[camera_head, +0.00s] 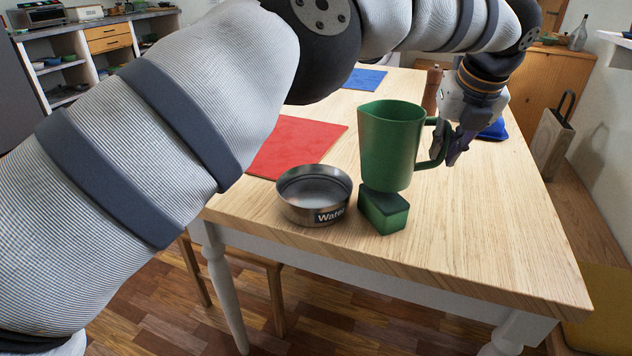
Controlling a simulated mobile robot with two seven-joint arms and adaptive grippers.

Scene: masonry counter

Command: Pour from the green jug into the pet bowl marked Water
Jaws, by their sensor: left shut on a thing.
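The green jug (388,146) is upright, with its handle to the right and its spout to the left. My left gripper (458,146) is shut on the jug's handle; its arm arches over from the left. The jug's inside is hidden. My right gripper is not in view.
A red mat (296,146) lies behind the bowl and a blue mat (365,79) farther back. A brown cylinder (432,88) stands behind the jug, and a dark blue item (493,131) lies by the gripper. The wooden table (480,235) is clear at the front right.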

